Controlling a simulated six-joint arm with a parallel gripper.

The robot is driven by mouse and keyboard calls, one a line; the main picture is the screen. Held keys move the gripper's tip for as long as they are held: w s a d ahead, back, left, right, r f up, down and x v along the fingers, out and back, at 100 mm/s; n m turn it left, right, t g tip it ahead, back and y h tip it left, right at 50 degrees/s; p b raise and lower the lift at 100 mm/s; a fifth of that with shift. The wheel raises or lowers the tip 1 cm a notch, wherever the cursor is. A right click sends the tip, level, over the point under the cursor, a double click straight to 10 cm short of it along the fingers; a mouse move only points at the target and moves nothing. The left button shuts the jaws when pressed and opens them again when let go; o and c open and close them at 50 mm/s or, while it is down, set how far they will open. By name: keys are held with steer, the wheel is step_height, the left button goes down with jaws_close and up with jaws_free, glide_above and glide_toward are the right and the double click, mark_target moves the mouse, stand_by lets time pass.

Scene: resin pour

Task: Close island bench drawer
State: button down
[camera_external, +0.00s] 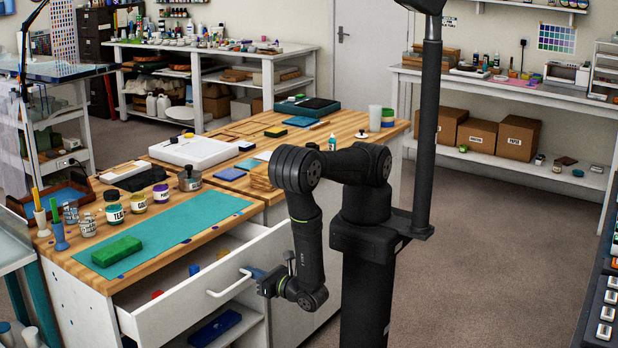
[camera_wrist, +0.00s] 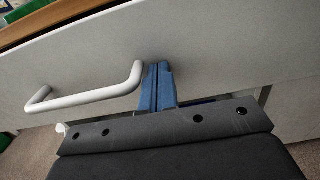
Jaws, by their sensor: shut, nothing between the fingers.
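The island bench drawer (camera_external: 176,308) is pulled out below the wooden bench top, with a white front and a bar handle (camera_external: 229,284). Small coloured items show inside it. My gripper (camera_external: 254,271) is in front of the drawer front, just right of the handle. In the wrist view, the blue fingers (camera_wrist: 157,72) are shut together with nothing between them. Their tips are at or very near the drawer front (camera_wrist: 225,45), beside the right end of the handle (camera_wrist: 85,97). I cannot tell whether they touch it.
The bench top holds a teal mat (camera_external: 165,232), a green block (camera_external: 117,251), several paint jars and a white tray (camera_external: 194,151). A blue item (camera_external: 215,328) lies on the shelf below the drawer. The floor (camera_external: 480,250) to the right is clear.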

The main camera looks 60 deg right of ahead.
steer(key=w, duration=1)
steer(key=shift+w+r, duration=0.1)
steer(key=shift+w, duration=0.05)
steer(key=shift+w+a, duration=0.1)
steer(key=s, duration=1.4)
steer(key=shift+s, duration=0.35)
steer(key=shift+w, duration=0.1)
steer(key=w, duration=1.4)
steer(key=shift+s, duration=0.1)
